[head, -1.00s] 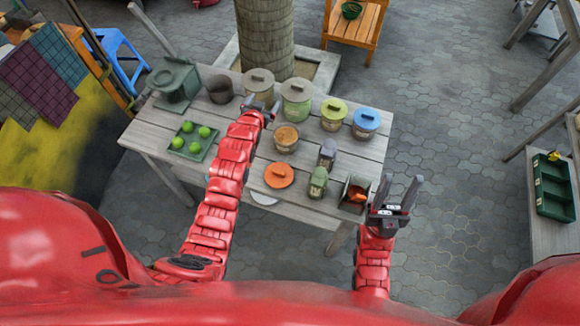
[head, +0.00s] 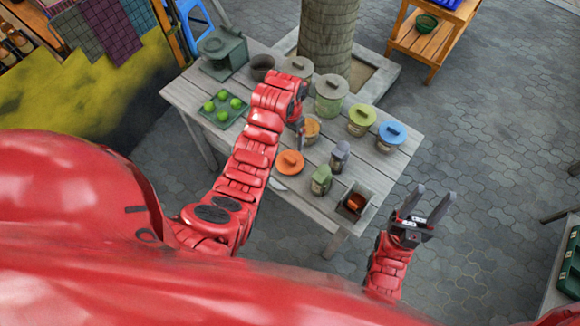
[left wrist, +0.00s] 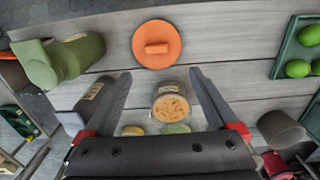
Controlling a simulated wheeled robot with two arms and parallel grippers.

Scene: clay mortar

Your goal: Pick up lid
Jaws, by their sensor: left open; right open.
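An orange lid (head: 290,162) with a raised handle lies flat on the table's near half. It also shows at the top of the left wrist view (left wrist: 157,45). My right gripper (head: 427,194) is open and empty, off the table's right edge.
A green jar (head: 320,181), a grey jar (head: 340,156) and an open box (head: 354,202) are right of the lid. A green tray (head: 222,112) holds several green balls.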

